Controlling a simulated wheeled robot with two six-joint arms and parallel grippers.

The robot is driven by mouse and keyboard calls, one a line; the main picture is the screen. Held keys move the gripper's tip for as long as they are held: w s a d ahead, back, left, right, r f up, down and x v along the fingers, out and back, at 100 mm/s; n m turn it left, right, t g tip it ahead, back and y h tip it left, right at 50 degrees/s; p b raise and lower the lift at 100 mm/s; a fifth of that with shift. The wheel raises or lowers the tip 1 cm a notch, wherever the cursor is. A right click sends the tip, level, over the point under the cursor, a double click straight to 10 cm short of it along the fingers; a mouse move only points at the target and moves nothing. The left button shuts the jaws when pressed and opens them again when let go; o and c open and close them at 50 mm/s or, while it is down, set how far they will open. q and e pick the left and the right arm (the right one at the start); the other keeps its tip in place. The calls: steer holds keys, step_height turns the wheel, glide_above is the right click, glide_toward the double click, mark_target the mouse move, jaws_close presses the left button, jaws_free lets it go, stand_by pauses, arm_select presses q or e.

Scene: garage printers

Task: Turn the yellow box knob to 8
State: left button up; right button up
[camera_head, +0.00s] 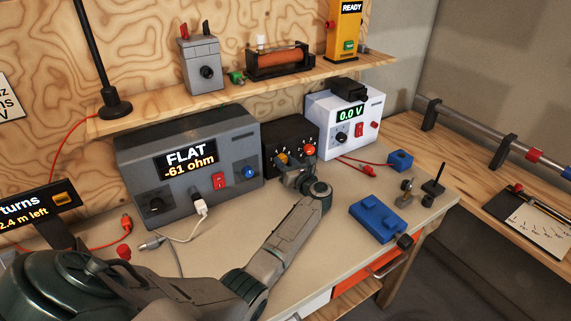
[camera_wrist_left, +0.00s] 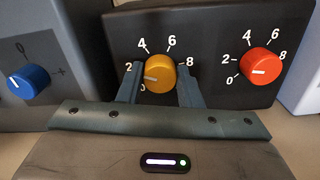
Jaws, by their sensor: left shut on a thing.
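The black box (camera_head: 290,132) stands between the grey meter and the white supply. It carries a yellow knob (camera_head: 282,157) on the left and a red knob (camera_head: 309,150) on the right. In the left wrist view the yellow knob (camera_wrist_left: 160,70) has a dial marked 0 to 8. Its white pointer line points to the left and slightly down, between 0 and 2. My left gripper (camera_head: 287,168) is shut on the yellow knob, one finger on each side; the fingers (camera_wrist_left: 159,88) cover part of the dial's lower edge. My right gripper is not in view.
The grey meter (camera_head: 128,160) reads FLAT, -61 ohm; its blue knob (camera_wrist_left: 29,80) is left of the box. The white supply (camera_head: 373,110) reads 0.0 V. A blue block (camera_head: 378,220) lies on the bench. A shelf (camera_head: 150,119) runs above.

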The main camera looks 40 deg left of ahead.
arm_select(q)
steer(key=shift+m, duration=2.2)
steer(key=o, duration=1)
steer(key=shift+d, duration=0.1)
steer(key=v, duration=1)
steer(key=shift+d+p, duration=0.4)
